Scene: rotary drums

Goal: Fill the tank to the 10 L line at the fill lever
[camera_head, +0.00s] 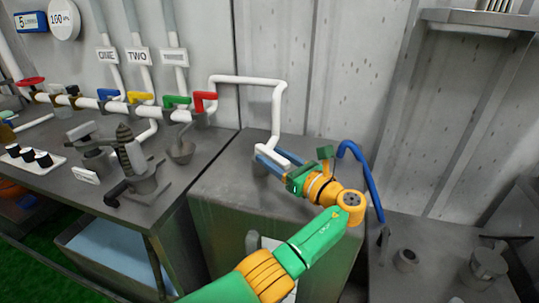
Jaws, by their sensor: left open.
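A grey metal box (225,192), which looks like the tank, stands in the middle with a white pipe (277,108) running from the wall down to its top. Colored valve levers sit on the wall pipe, among them a red lever (204,100) and a green lever (176,101); I cannot tell which is the fill lever. My left gripper (268,160) is open over the box top, close to the pipe's lower end; contact is unclear. My green and orange arm hides part of the box front and a pale strip there. I see no 10 L line. My right gripper is out of view.
A workbench (60,195) with dark fittings and small black-topped jars (28,154) stands at the left. A blue curved bar (363,165) is right of my gripper. A lower grey surface (420,235) with metal fittings is at the right. A shelf (480,18) hangs upper right.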

